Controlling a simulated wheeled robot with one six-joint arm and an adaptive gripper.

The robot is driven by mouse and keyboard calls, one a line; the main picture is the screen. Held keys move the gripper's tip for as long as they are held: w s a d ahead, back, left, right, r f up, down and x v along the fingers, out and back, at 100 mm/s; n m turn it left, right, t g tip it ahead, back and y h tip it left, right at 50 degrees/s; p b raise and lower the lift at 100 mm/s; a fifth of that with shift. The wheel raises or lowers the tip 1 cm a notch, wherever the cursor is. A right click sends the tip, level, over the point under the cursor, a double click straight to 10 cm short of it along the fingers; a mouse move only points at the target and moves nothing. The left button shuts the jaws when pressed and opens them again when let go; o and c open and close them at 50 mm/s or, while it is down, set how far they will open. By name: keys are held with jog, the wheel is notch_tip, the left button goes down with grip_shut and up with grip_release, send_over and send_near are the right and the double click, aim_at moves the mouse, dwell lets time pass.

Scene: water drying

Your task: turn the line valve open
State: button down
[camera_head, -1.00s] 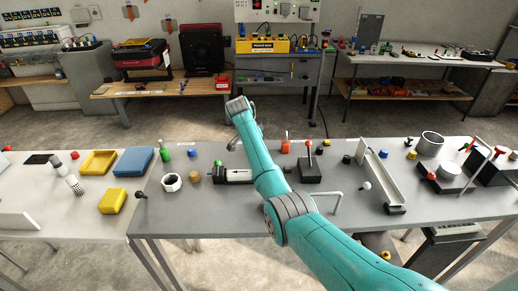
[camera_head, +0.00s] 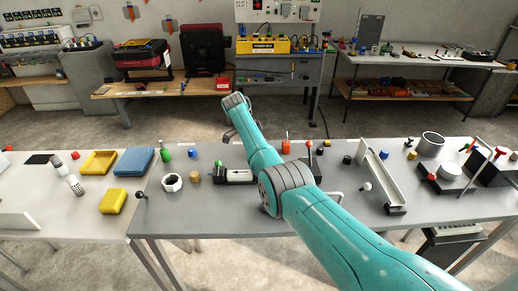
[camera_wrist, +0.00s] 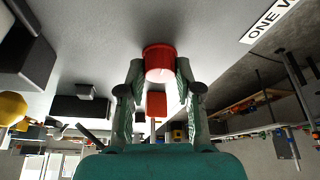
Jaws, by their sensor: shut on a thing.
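My gripper (camera_wrist: 158,76) is shut on a round red knob (camera_wrist: 158,58) in the wrist view, with one finger on each side of it. The knob's far end is against or close to a grey surface, and I cannot tell how far it is turned. In the head view my arm reaches over the bench, and part of my gripper (camera_head: 230,136) shows beside the wrist. A black-and-white fitting with an arrow (camera_head: 238,175) lies below it on the bench. My arm hides part of that area.
A smaller red block on a thin stem (camera_wrist: 156,104) shows behind the knob. A white label (camera_wrist: 270,18) is at upper right. A black box with a stick (camera_head: 312,170) and a white channel (camera_head: 380,180) stand right of my arm. A yellow box (camera_head: 113,201) is at left.

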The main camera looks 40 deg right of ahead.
jog(key=c, duration=0.8)
grip_release()
jog(key=v, duration=1.2)
jog(key=shift+a, duration=0.1)
